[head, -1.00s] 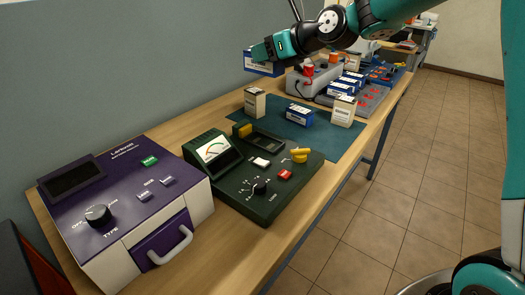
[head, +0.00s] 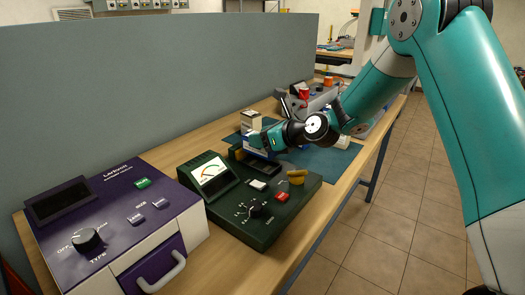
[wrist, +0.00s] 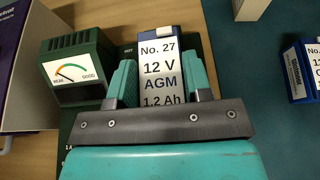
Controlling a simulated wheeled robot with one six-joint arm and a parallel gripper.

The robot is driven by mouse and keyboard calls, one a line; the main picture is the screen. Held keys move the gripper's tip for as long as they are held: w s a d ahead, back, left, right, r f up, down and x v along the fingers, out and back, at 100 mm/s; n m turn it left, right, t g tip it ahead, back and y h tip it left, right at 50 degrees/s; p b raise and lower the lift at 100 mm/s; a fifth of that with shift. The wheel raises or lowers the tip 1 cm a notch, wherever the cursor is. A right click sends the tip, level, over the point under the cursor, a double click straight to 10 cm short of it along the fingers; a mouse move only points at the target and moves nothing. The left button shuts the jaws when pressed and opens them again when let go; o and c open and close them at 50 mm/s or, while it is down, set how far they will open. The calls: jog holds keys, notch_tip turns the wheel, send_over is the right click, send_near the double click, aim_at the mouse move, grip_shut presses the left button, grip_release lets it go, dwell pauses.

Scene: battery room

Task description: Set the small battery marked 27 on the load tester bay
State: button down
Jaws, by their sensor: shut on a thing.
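The small battery (wrist: 160,75) has a white label reading No. 27, 12 V AGM 1.2 Ah. My gripper (wrist: 163,90) is shut on it, one teal finger on each side. In the head view my gripper (head: 262,141) holds the battery (head: 256,154), a blue and white block, over the back of the dark green load tester (head: 232,219). The tester's dark bay (head: 270,166) shows just beside and below the battery. The battery's underside is hidden, so I cannot tell whether it touches the bay. The tester's meter (wrist: 78,71) is left of the gripper.
A purple and white charger (head: 110,215) stands to the left of the tester. A beige box (head: 250,120) stands on the dark mat (head: 335,160) behind. A blue battery (wrist: 298,72) lies to the right in the wrist view. A grey partition (head: 150,90) backs the bench.

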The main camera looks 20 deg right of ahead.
aim_at(263, 150)
notch_tip(263, 150, down, 4)
dwell(0.4)
jog(key=c, duration=0.5)
grip_release()
jog(key=shift+f, duration=0.1)
jog(key=shift+c, duration=0.2)
